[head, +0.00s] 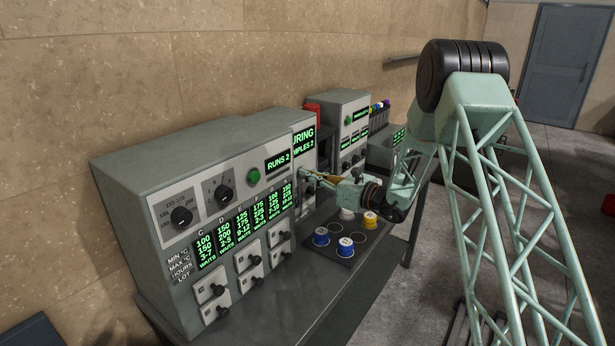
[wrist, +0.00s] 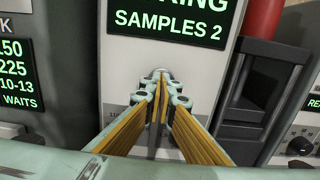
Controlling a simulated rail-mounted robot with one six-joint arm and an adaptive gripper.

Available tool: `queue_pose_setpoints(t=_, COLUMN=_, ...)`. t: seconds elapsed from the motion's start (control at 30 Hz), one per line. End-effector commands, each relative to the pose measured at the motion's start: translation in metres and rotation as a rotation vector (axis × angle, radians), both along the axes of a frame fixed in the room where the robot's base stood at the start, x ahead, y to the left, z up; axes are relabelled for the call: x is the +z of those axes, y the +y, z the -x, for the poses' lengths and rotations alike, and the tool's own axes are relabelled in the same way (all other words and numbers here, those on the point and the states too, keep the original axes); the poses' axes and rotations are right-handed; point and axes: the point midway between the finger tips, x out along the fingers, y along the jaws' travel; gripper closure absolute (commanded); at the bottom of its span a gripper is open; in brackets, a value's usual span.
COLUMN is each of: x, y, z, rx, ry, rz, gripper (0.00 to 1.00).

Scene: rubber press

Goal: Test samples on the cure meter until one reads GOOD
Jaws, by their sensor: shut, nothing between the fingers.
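The cure meter seems to be the narrow grey unit with a green-lit display (head: 303,140), partly cut off in the head view. In the wrist view its display (wrist: 172,22) shows the end of a word, "RING", and "SAMPLES 2". My gripper (head: 306,175) is shut and empty, with its fingertips together (wrist: 160,80) in front of the white panel below this display. A small metal part shows behind the tips; I cannot tell whether they touch it.
A large grey cabinet (head: 150,170) with dials, a green button (head: 253,176), a "RUNS 2" display (head: 278,162) and several lot columns with small levers stands left. A red cylinder (wrist: 262,18) rises just right of my gripper. Another grey unit (head: 345,103) stands farther back.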

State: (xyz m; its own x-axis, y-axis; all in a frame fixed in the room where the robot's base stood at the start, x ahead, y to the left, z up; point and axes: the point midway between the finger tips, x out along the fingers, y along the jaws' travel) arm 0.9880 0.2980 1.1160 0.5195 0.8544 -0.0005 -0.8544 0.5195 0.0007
Motion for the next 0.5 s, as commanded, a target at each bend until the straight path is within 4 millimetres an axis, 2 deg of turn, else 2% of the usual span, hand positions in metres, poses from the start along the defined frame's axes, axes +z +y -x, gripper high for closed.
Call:
queue_pose_setpoints(t=0.27, x=0.0, y=-0.003, z=0.002, rx=0.0, ry=-0.001, rz=0.0, gripper=1.0)
queue_pose_setpoints(t=0.5, x=0.0, y=-0.019, z=0.013, rx=0.001, ry=-0.001, rz=0.0, gripper=1.0)
